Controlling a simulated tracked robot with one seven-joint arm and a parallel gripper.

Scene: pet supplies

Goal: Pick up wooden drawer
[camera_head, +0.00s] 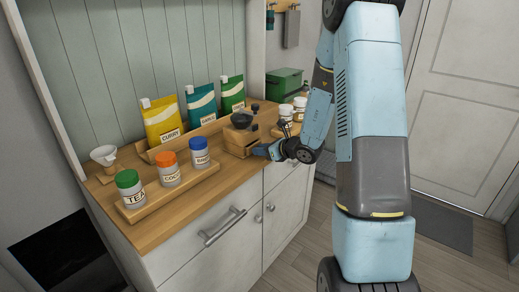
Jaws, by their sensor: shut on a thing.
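A wooden grinder box (234,136) with a dark metal top stands on the wooden counter, right of the middle. The wooden drawer (246,151) shows low on the side of the box that faces my gripper; it is small in this view. My gripper (257,151) reaches in from the right, low over the counter, with its fingertips at the drawer. It is shut on the drawer. The fingers hide part of the drawer front, and I cannot tell how far the drawer is out of the box.
Jars with green, orange and blue lids stand on a wooden tray (150,204) in front. Yellow, blue and green pouches stand behind on a wooden rack (188,137). White jars (285,115) and a green box (284,85) are close to my arm. A white cup (104,155) stands at left.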

